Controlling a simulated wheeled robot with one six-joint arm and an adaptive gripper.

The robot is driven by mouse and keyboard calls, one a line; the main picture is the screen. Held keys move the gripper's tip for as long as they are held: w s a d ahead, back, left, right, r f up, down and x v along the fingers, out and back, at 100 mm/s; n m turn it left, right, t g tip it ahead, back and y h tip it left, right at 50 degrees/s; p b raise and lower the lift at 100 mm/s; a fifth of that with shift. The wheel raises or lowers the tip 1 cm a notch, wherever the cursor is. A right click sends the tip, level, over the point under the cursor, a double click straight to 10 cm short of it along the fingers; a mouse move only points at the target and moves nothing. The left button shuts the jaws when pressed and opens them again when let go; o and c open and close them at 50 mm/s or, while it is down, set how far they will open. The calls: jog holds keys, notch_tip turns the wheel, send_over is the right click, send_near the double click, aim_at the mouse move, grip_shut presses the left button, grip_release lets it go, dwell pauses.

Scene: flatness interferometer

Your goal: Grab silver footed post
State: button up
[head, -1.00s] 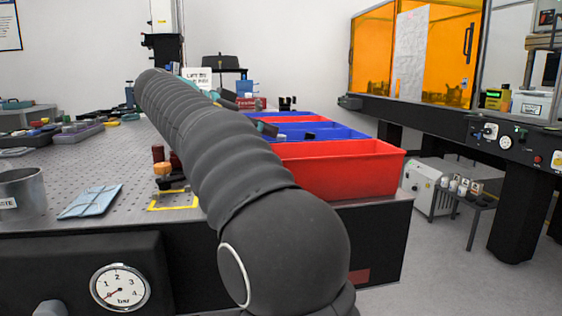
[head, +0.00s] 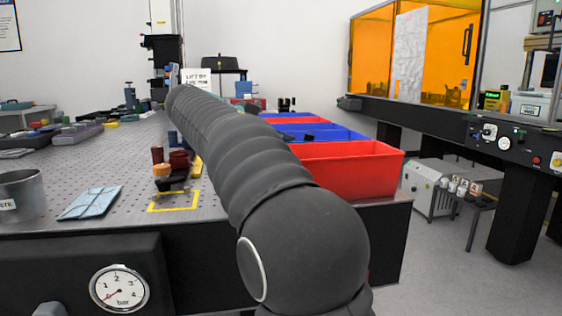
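My arm stretches from the lower right over the perforated table (head: 95,160) toward its far part and covers much of the middle. My gripper is hidden behind the arm, so I cannot see its fingers or whether it holds anything. A small upright post (head: 129,96) stands on the far left part of the table, left of the arm's far end. It looks dark blue-grey and is too small to tell whether it is the silver footed post. No other footed post shows clearly.
Red bins (head: 350,168) and blue bins (head: 335,134) line the right side. Dark red and orange-capped items (head: 163,170) stand by a yellow-marked square (head: 173,207). A metal bucket (head: 22,197) and blue wipes (head: 90,203) lie front left. Trays (head: 78,133) sit farther back.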

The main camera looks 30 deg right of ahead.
grip_shut()
